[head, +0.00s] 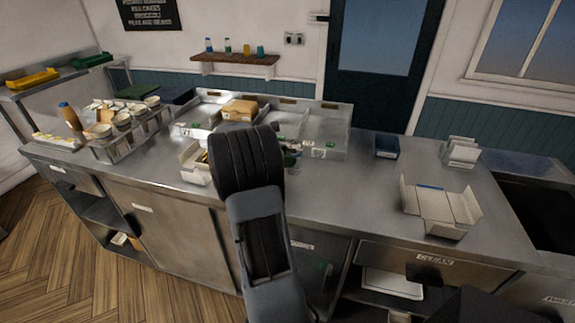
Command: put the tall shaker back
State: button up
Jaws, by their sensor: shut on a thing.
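My arm (247,160) reaches up over the middle of the counter and hides what lies behind it. I cannot make out my gripper; it appears to be hidden behind the arm. Small dark and green bits (290,153) show at the arm's right edge, too small to tell what they are. I cannot pick out the tall shaker for certain. A brown bottle (69,116) stands at the left end of the counter. Several small coloured bottles (228,46) stand on a wall shelf (235,59) at the back.
A rack of small tubs (122,122) stands left. Divided bins (330,118) with a brown packet (240,110) are behind the arm. An open white carton (438,208) and a dark blue box (387,146) stand right.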

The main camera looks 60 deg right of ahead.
jog(key=shift+d+f, duration=0.45)
jog(key=shift+f, duration=0.05)
jog(key=shift+d+f, duration=0.1)
jog(key=shift+f, duration=1.5)
jog(key=shift+f, duration=0.1)
jog(key=shift+f, duration=0.15)
jog(key=o, duration=1.2)
jog(key=shift+o, duration=0.2)
